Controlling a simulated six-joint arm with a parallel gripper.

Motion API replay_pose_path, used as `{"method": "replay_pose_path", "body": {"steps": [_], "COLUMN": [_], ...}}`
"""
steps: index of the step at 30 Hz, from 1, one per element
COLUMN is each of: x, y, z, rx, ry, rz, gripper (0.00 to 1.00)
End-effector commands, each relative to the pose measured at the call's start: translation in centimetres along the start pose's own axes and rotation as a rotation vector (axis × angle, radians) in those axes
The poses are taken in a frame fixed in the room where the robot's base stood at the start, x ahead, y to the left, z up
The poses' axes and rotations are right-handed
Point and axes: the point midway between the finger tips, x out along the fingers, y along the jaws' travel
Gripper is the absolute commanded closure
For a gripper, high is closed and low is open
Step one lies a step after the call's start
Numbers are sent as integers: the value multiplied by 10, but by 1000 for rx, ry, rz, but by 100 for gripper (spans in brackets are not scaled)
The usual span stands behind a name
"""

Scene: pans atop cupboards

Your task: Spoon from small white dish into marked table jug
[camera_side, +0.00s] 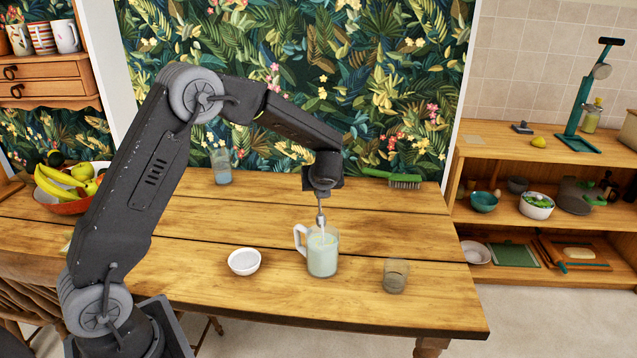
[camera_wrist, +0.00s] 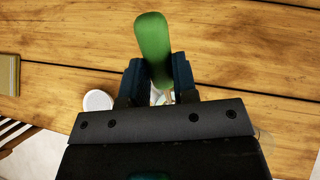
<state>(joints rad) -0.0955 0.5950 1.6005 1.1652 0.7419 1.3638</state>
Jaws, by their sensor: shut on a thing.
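My gripper (camera_side: 322,188) is above the jug in the side view, pointing down. In the wrist view my gripper (camera_wrist: 158,68) is shut on the green handle (camera_wrist: 154,42) of the spoon. The jug (camera_side: 323,258) is clear with a side handle on the left and holds pale liquid. I cannot make out its markings. The small white dish (camera_side: 244,262) stands left of it, also in the wrist view (camera_wrist: 97,101).
A short glass (camera_side: 395,275) stands right of the jug near the table's front. Another glass (camera_side: 222,167) and a green-handled brush (camera_side: 395,179) are at the back. A fruit bowl (camera_side: 68,205) is at far left. The table between dish and jug is clear.

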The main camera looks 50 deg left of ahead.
Motion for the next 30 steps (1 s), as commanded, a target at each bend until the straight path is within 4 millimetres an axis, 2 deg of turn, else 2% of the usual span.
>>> {"method": "replay_pose_path", "body": {"steps": [30], "x": [-45], "y": [-1], "z": [-18], "rx": [2], "ry": [-449], "rz": [-2], "gripper": [96]}}
